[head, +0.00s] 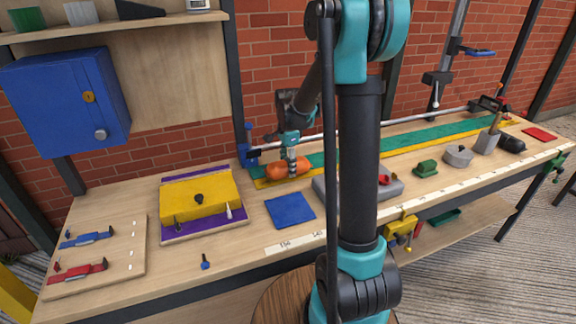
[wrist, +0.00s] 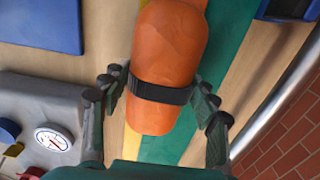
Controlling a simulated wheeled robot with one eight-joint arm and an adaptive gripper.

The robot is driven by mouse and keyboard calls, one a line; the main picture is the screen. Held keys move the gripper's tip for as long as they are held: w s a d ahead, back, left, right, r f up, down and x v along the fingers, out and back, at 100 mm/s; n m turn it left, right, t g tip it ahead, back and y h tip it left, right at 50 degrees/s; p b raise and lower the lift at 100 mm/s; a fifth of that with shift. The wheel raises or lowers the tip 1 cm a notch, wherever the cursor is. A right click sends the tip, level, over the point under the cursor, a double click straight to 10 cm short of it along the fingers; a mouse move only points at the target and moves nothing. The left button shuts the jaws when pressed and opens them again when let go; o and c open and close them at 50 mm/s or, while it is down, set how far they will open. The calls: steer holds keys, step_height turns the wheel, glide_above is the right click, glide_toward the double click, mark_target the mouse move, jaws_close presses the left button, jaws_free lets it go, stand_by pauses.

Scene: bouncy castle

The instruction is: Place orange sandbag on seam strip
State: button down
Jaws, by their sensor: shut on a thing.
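The orange sandbag (head: 276,170), with a black strap round it, is in my gripper (head: 291,168) at the left end of the seam strip. The seam strip is a long green band (head: 430,138) with a yellow edge, running along the back of the bench. In the wrist view the sandbag (wrist: 168,45) lies lengthwise between the two fingers of my gripper (wrist: 162,94), which are shut on it at the strap. The green band (wrist: 226,45) and a sliver of yellow show beneath it. I cannot tell whether the sandbag touches the strip.
A blue square pad (head: 290,210) lies in front of the sandbag. A grey block with a gauge (wrist: 50,130) stands close by. A metal rail (head: 400,126) runs behind the strip. A yellow box on a purple board (head: 200,198) is at left. The strip's middle is clear.

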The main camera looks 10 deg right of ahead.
steer(key=shift+f, duration=0.1)
steer(key=shift+c, duration=2.3)
jaws_free()
step_height(320, 180, up, 12)
